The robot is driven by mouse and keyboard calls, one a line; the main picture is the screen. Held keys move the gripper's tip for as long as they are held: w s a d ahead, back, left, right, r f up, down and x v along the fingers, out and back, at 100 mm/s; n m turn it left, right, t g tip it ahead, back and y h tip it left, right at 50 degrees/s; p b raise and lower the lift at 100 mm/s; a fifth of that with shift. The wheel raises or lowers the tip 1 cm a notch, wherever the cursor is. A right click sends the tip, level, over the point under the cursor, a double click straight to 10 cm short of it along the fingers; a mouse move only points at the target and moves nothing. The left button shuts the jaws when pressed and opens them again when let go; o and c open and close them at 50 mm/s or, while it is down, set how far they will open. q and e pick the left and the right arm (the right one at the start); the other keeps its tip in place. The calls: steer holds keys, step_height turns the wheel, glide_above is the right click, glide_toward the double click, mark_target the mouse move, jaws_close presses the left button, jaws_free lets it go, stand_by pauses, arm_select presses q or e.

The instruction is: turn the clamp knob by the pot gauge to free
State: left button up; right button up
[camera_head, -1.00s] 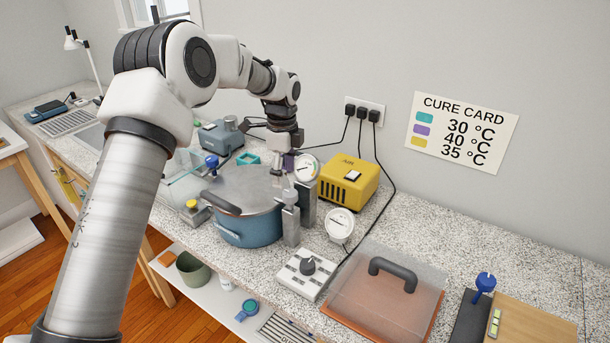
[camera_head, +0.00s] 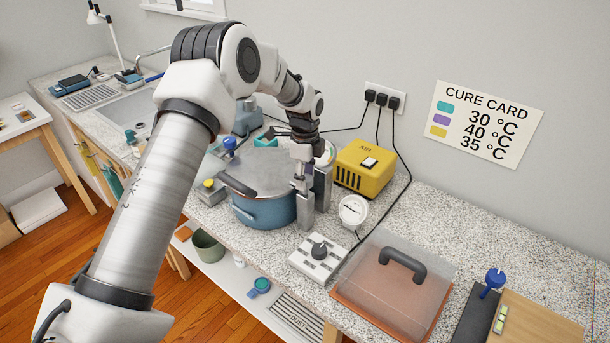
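The blue pot (camera_head: 262,212) with a grey lid (camera_head: 268,172) stands on the speckled counter. Grey clamp posts (camera_head: 306,212) stand at its right side. The pot gauge (camera_head: 329,152) is mostly hidden behind my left gripper, with only part of its pale face showing. My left gripper (camera_head: 301,180) points down over the clamp beside the gauge, its fingers at the top of the near post. The clamp knob there is mostly covered by the fingers. I cannot tell whether they are shut on it. My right gripper is not in view.
A blue knob (camera_head: 230,143) stands at the lid's far left. A yellow AIR box (camera_head: 357,170), a white dial gauge (camera_head: 353,210) and a white switch box (camera_head: 318,258) stand right of the pot. A clear-covered tray (camera_head: 395,285) lies at front right.

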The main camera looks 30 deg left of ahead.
arm_select(q)
steer(key=shift+f, duration=0.1)
steer(key=c, duration=0.4)
steer(key=shift+s+n, duration=0.1)
steer(key=shift+n, duration=0.4)
steer(key=n+p, duration=0.1)
steer(key=n, duration=0.1)
steer(key=shift+n, duration=0.3)
steer(key=n+p, duration=0.1)
steer(key=n, duration=0.3)
steer(key=shift+f, duration=0.15)
steer(key=n+p, duration=0.1)
steer(key=n, duration=0.5)
steer(key=shift+n+p, duration=0.35)
steer(key=shift+n, duration=1.85)
